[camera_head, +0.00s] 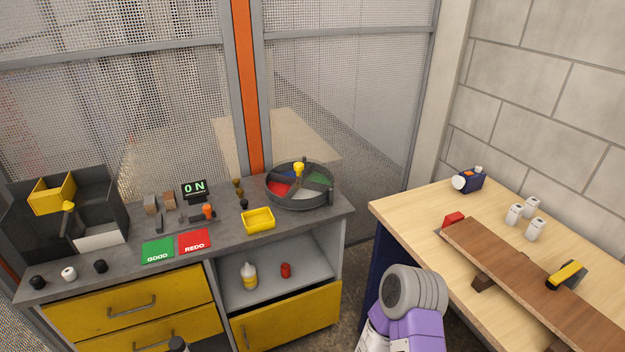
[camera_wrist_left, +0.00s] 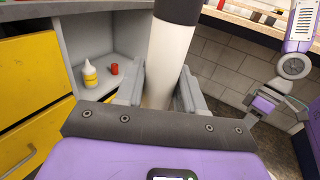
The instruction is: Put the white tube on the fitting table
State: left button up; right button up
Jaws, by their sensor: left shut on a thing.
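The white tube (camera_wrist_left: 170,52) has a dark end (camera_wrist_left: 178,9) and stands slightly tilted between the fingers of my left gripper (camera_wrist_left: 160,92), which is shut on it. Its lower end is hidden behind the gripper body. In the head view a dark round tip (camera_head: 178,343) shows at the bottom edge, probably the tube's end; the left gripper itself is out of that view. A light wooden table (camera_head: 408,205) stands at the right and a grey workbench (camera_head: 122,262) at the left; no label shows which is the fitting table.
On the wooden table lie a brown board (camera_head: 520,275), several white containers (camera_head: 534,229) and a blue device (camera_head: 470,180). The bench holds a round divided tray (camera_head: 300,205), a yellow bin (camera_head: 258,220), and green and red pads. A bottle (camera_head: 249,275) stands on its shelf.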

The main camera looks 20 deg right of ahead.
aim_at(417, 212)
jog(key=i, duration=0.6)
jog(key=z, duration=2.2)
